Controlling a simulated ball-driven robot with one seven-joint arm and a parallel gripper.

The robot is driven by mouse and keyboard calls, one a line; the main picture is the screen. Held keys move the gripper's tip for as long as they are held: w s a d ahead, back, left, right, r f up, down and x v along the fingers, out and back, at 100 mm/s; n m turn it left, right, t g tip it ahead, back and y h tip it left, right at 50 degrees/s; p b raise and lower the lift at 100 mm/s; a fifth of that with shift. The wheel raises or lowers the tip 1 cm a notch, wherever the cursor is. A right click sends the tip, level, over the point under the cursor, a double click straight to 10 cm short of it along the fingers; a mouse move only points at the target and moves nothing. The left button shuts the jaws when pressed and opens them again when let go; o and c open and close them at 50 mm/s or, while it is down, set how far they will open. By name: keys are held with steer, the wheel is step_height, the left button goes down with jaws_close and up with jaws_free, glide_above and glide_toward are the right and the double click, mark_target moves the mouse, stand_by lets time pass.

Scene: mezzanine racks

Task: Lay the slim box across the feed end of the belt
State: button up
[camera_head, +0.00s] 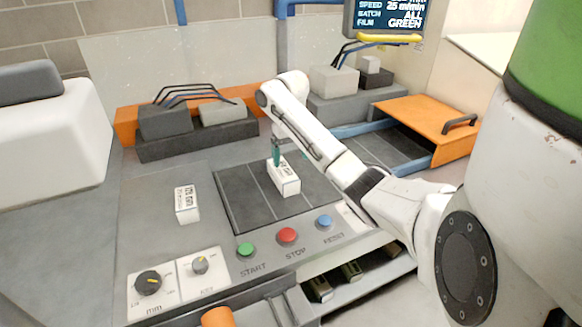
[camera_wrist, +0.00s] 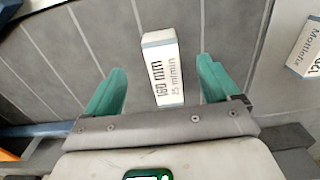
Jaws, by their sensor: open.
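A slim white box (camera_head: 286,184) printed "160 mm 25 m/min" lies on the dark belt (camera_head: 240,195), its long side roughly parallel to the belt's seams. In the wrist view the box (camera_wrist: 163,75) lies between my two teal fingers, with gaps on both sides. My gripper (camera_wrist: 160,82) is open and points down over the box; its fingers are partly hidden in the head view (camera_head: 277,157).
Knobs (camera_head: 148,283) and green, red (camera_head: 287,236) and blue buttons line the panel in front of the belt. An orange hood (camera_head: 430,122) stands at the back right. Grey cabled blocks (camera_head: 165,122) stand behind. The panel around the left box is clear.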

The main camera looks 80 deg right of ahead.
steer(key=shift+r+p, duration=0.7)
steer(key=shift+r, duration=1.15)
steer(key=shift+s+f, duration=0.1)
